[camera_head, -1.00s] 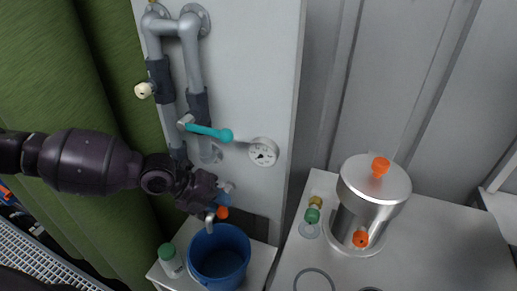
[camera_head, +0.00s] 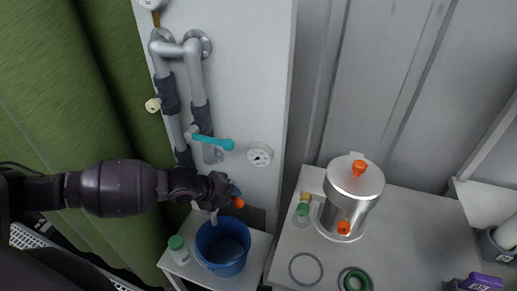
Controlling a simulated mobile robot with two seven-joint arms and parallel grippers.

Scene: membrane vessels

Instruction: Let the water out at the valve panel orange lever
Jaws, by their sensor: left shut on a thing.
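The grey valve panel (camera_head: 248,75) stands upright with grey pipes (camera_head: 196,85) on its left part. The orange lever (camera_head: 239,202) shows only as a small orange tip low on the panel, just right of my left gripper (camera_head: 226,192). My left gripper is shut on the lever and hides most of it and the valve body. A spout (camera_head: 214,215) hangs just below the gripper, over the blue bucket (camera_head: 222,247). No water stream can be made out. My right gripper is not in view.
A teal lever (camera_head: 213,141) and a round gauge (camera_head: 260,154) sit above the gripper. A white bottle with a green cap (camera_head: 178,250) stands left of the bucket. A steel vessel with orange knobs (camera_head: 350,198) and loose rings (camera_head: 306,268) occupy the right table.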

